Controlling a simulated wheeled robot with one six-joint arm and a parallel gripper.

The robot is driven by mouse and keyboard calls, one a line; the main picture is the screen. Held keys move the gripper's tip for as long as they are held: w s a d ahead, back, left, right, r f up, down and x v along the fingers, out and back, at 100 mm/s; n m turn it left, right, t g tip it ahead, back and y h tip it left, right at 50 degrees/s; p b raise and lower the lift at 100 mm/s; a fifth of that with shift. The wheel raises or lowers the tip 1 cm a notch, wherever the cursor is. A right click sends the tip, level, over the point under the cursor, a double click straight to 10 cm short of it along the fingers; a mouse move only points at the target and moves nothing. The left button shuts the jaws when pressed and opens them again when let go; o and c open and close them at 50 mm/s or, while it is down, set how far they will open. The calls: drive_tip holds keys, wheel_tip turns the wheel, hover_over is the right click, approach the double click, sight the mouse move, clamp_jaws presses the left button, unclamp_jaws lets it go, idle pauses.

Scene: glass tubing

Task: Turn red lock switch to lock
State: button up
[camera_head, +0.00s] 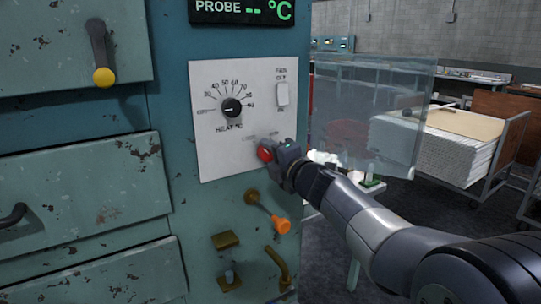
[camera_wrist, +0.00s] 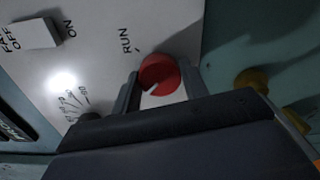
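The red lock switch (camera_head: 264,152) is a round red knob low on the white control panel (camera_head: 210,130). It also shows in the wrist view (camera_wrist: 163,70), with a pale pointer mark toward the picture's lower left. The word RUN is printed beside it there; the lock label is hidden in that view, and a small, hard-to-read label sits above the knob in the head view. My gripper (camera_head: 281,158) is at the knob from the right. In the wrist view the fingers of my gripper (camera_wrist: 160,83) lie on both sides of the knob and appear to touch it.
Above the switch are a black heat dial (camera_head: 231,108) and a white fan switch (camera_head: 282,94). Below are an orange-tipped lever (camera_head: 281,225) and a brass handle (camera_head: 279,266). A clear pane (camera_head: 400,110) stands to the right, near my arm.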

drive_tip(key=o, duration=0.4)
drive_tip(key=shift+o, duration=0.2)
drive_tip(key=v, duration=1)
drive_tip(key=shift+s+d, duration=0.25)
drive_tip(key=shift+s, duration=0.1)
drive_tip(key=x, duration=1.1)
drive_tip(key=shift+d, duration=0.1)
